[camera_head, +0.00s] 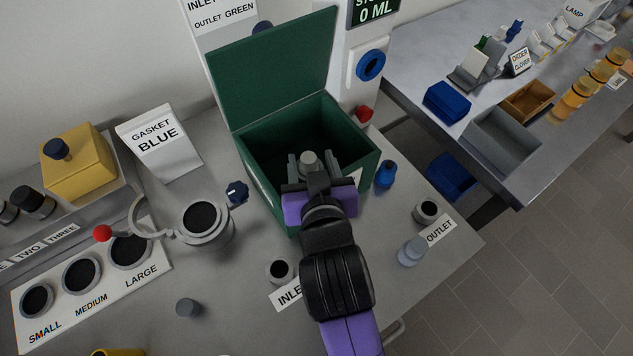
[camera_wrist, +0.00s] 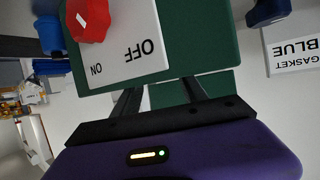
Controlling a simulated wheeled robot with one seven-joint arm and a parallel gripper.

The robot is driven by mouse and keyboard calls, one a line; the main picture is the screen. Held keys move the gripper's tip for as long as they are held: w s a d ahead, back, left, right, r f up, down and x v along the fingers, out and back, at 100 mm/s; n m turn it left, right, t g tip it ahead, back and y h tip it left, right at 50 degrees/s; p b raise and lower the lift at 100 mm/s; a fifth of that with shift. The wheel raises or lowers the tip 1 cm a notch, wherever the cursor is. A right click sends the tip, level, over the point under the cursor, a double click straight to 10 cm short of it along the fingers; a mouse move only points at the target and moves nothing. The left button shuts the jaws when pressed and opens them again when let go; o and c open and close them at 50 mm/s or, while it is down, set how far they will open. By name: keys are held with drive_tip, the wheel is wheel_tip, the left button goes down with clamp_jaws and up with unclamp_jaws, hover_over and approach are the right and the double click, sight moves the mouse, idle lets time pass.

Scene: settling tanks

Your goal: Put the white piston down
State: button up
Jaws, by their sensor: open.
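My gripper (camera_head: 312,168) is open over the front part of the open green box (camera_head: 268,197). A pale, round-topped piece, which looks like the white piston (camera_head: 310,159), shows between its two fingers in the head view. I cannot tell whether it touches a finger or what it rests on. In the wrist view the two dark fingers (camera_wrist: 160,96) stand apart in front of the green box wall (camera_wrist: 215,45), and no piston can be made out between them. The box's lid (camera_head: 272,70) stands raised at the back.
A red knob (camera_wrist: 88,18) sits on an ON/OFF plate. A blue bottle-shaped piece (camera_head: 386,174) stands right of the box. A grey pot (camera_head: 204,221) with a clamp stands left. A clear piece (camera_head: 411,250) is near the OUTLET label (camera_head: 440,231). The front left counter has free room.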

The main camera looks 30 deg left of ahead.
drive_tip(key=v, duration=0.9)
drive_tip(key=shift+r, duration=0.1)
drive_tip(key=s+d+f+m+t+h, duration=0.1)
drive_tip(key=s+d+f, duration=0.25)
drive_tip(key=d, duration=0.55)
drive_tip(key=s+d+f+m+t+h, duration=0.15)
drive_tip(key=d+f, duration=0.35)
drive_tip(key=d, duration=0.5)
drive_tip(key=s+d+r+m+h, duration=0.1)
drive_tip(key=s+d+m+h, duration=0.1)
drive_tip(key=s+d, duration=0.4)
drive_tip(key=s+d+r+m+t+h, duration=0.1)
drive_tip(key=s+d+r+m+h, duration=0.1)
drive_tip(key=s+d, duration=0.4)
drive_tip(key=s+h, duration=0.1)
drive_tip(key=s, duration=0.2)
drive_tip(key=shift+d+r, duration=0.15)
drive_tip(key=shift+r, duration=0.1)
